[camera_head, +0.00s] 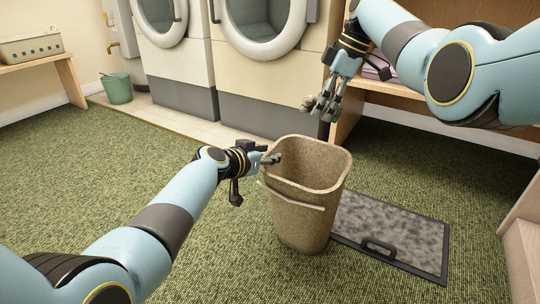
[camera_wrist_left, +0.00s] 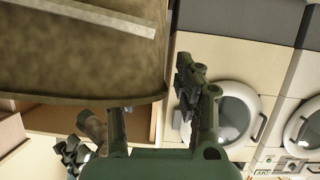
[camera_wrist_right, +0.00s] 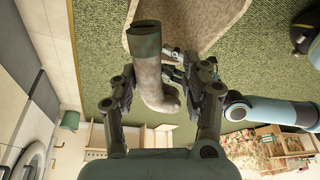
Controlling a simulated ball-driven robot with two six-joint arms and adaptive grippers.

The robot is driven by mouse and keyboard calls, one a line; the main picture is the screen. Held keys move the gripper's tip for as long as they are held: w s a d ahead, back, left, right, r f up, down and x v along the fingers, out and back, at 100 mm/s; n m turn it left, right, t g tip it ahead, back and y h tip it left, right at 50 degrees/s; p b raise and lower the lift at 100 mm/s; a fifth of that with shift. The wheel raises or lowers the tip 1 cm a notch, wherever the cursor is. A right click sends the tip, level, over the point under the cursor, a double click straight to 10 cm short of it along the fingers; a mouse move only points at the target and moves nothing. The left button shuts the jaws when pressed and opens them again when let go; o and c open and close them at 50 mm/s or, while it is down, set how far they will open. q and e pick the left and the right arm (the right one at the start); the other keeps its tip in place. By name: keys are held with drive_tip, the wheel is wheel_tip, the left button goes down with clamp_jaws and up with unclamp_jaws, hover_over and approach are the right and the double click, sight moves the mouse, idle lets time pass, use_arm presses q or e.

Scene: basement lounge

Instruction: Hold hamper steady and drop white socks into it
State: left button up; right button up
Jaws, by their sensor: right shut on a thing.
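The tan speckled hamper (camera_head: 298,222) stands upright on the green carpet with its mouth open. My left gripper (camera_head: 268,158) is at the hamper's left rim, with a fingertip showing over the mouth. In the left wrist view its fingers are spread, one partly hidden by the hamper (camera_wrist_left: 80,65), the other apart from it. Whether it touches the rim is unclear. My right gripper (camera_head: 320,106) is shut on a pale sock (camera_wrist_right: 150,75) with a dark green cuff. It holds the sock above and behind the hamper's far rim; the sock also shows in the head view (camera_head: 308,102).
A grey mat (camera_head: 390,235) with a dark border and handle lies right of the hamper. Front-loading washers (camera_head: 262,75) stand behind. A green bucket (camera_head: 117,88) is at the back left, near a bench with a basket (camera_head: 30,47). Open carpet lies at left.

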use_arm(q)
drive_tip(key=shift+x, duration=0.75)
clamp_jaws()
use_arm(e)
drive_tip(key=o, duration=1.2)
